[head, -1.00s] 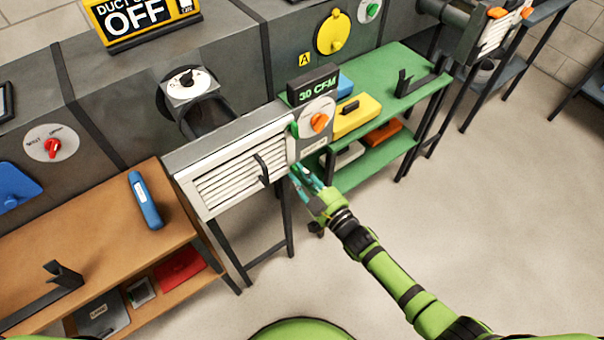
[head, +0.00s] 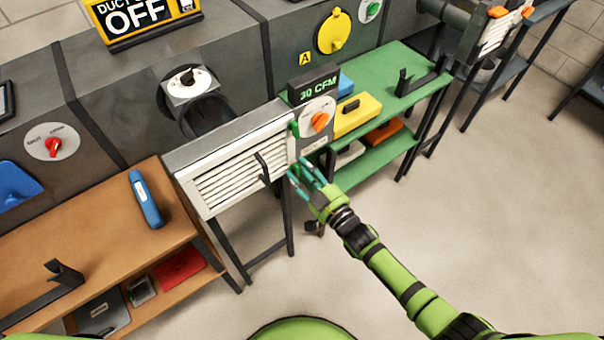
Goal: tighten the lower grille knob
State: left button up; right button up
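The white louvred grille (head: 240,178) stands on dark legs at the centre, with a black handle (head: 262,167) on its front. A small green knob (head: 295,128) shows at the upper right edge of its frame. Whether a fingertip touches the frame cannot be told. My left gripper is out of view.
A panel with an orange dial (head: 320,122) and a "30 CFM" display (head: 314,87) adjoins the grille's right side. A green table (head: 425,62) stands to the right, and a brown bench (head: 100,225) with a blue tool (head: 146,200) to the left. The floor in front is clear.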

jog(key=shift+s+f, duration=0.1)
jog(key=shift+f, duration=0.1)
jog(key=v, duration=1.2)
